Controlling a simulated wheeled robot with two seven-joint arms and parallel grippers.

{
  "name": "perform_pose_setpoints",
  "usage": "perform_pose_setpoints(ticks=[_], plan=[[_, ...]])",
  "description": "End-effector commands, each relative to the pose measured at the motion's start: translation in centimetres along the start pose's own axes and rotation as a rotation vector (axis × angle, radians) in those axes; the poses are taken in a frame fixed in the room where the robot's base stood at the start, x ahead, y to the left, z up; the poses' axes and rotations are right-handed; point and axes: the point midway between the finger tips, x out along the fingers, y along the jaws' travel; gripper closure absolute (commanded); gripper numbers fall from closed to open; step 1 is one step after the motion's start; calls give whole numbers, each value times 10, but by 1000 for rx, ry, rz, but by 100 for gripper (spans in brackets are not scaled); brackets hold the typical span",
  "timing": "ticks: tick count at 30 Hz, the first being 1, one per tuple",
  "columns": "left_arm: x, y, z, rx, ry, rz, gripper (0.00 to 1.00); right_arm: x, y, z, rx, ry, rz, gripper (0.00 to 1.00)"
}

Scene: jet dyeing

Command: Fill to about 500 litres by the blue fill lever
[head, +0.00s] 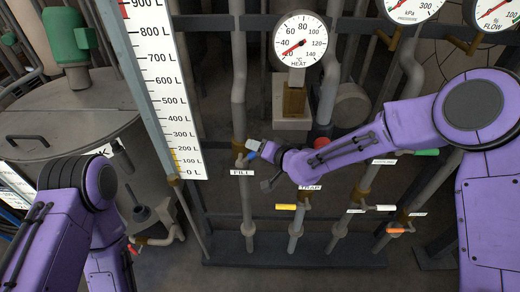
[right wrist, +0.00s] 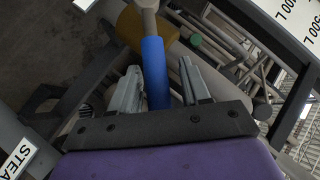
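The blue fill lever (head: 253,155) sits on the brass valve of the pipe above the FILL label (head: 242,172). My right gripper (head: 262,160) is at this lever. In the right wrist view the blue lever (right wrist: 154,72) stands between my two open fingers (right wrist: 160,82), with a gap visible on each side. The tall white litre scale (head: 165,90) runs from 0 L to above 900 L. A short yellow strip shows at its low end, below about 200 L; a red mark shows near the top. My left gripper is not visible; only left arm links show.
Other levers stand right of the fill pipe: a yellow one (head: 286,207), an orange one (head: 395,230) and a green one (head: 427,152). A heat gauge (head: 300,40) is above. A steel vessel (head: 60,125) with a green motor (head: 68,36) stands left.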

Motion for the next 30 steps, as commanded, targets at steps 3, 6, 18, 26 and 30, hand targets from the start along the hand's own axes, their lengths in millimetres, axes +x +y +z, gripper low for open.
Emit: perform_pose_setpoints(ticks=[3, 6, 18, 26, 30], plan=[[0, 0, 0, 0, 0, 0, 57, 0, 1, 1, 0, -2, 2, 50], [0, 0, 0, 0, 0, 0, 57, -1, 2, 1, 1, -3, 3, 50], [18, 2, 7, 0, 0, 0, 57, -62, 2, 2, 2, 0, 1, 50], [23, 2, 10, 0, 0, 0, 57, -102, 1, 1, 0, -2, 1, 50], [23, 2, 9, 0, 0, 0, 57, -106, 0, 1, 0, -4, 2, 50]])
